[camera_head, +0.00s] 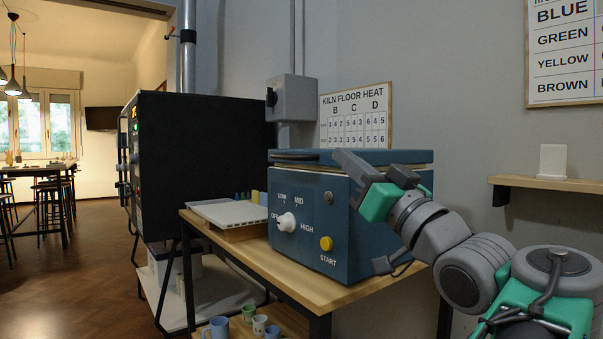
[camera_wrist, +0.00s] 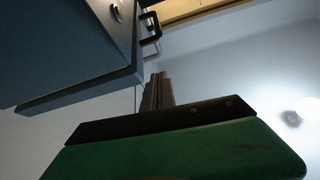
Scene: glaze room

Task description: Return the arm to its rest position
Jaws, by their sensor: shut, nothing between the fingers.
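My gripper (camera_head: 350,165) is in front of the upper right part of the blue kiln box (camera_head: 290,255), with my arm reaching in from the lower right. In the wrist view, the fingers (camera_wrist: 157,92) of my gripper are together with nothing between them. They point toward the side of the blue box (camera_wrist: 60,50) and its dark handle (camera_wrist: 150,28). I cannot tell whether my gripper touches the box. The box's front carries a white knob (camera_head: 287,222), with its mark near OFF, and a yellow START button (camera_head: 326,243).
The box stands on a wooden table (camera_head: 225,235) beside a pale tray (camera_head: 228,214). Cups (camera_head: 218,327) sit on the lower shelf. A black kiln (camera_head: 185,165) stands at left. A wall shelf (camera_head: 550,184) is at right. The floor at far left is partly free.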

